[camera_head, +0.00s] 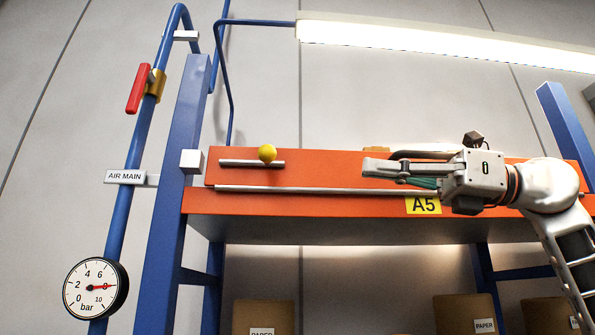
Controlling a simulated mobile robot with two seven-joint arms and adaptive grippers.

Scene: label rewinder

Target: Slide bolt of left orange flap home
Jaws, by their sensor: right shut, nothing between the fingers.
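The orange flap (325,167) is a long panel on the shelf front, above a thin silver rod (300,190). A short silver bolt (235,163) with a round yellow knob (267,153) lies across its left part. The bolt's left end is apart from the white block (191,161) on the blue post, with a gap between them. My right gripper (368,168) comes in from the right, shut and empty, pointing left. In the picture its tips are well right of the knob; I cannot tell its depth from the flap. My left gripper is not in view.
A blue upright (172,215) stands left of the flap. Beyond it are a blue air pipe (125,195) with a red valve handle (138,88) and a pressure gauge (95,288). A yellow A5 label (423,205) marks the orange beam (310,204). Cardboard boxes stand below.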

